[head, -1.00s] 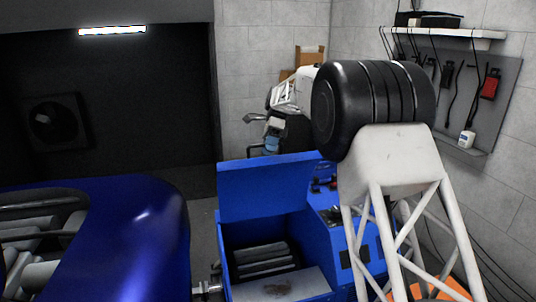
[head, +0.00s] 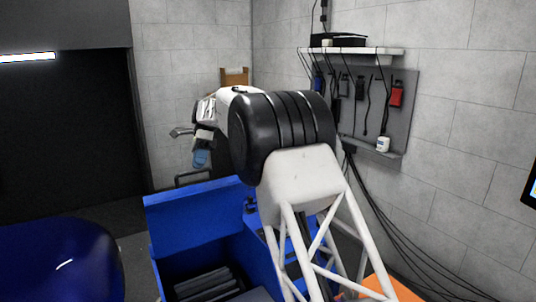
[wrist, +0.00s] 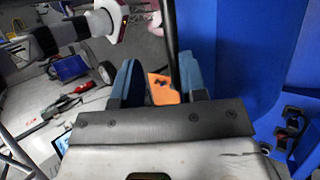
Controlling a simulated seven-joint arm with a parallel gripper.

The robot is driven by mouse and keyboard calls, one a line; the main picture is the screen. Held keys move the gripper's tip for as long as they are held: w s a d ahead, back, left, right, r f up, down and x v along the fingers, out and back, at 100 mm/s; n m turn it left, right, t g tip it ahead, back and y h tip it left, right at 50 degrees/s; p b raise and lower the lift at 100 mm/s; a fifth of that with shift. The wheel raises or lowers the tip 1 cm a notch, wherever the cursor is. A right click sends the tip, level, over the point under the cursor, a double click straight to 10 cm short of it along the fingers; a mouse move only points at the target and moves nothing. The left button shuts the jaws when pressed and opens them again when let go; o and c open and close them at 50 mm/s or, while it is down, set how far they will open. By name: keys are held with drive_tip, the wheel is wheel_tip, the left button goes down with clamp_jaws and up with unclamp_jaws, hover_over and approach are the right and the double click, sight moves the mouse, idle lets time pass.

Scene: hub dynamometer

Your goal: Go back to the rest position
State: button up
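My gripper (wrist: 158,68) shows in the wrist view with its two blue fingers standing apart and nothing held between them. A dark rod and an orange patch (wrist: 164,92) show through the gap, seemingly beyond the fingers. In the head view my gripper (head: 201,157) is small and partly hidden behind my own arm, raised in front of the grey block wall.
A blue open-topped cabinet (head: 195,220) stands below my arm. A shiny blue body (head: 60,262) is at lower left. A tool board (head: 402,125) with cables and a shelf (head: 375,52) hang on the wall. A blue panel (wrist: 225,60) fills the wrist view's right side.

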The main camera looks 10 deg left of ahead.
sight(199, 170)
drive_tip(key=shift+x, duration=2.65)
drive_tip(key=shift+r, duration=0.15)
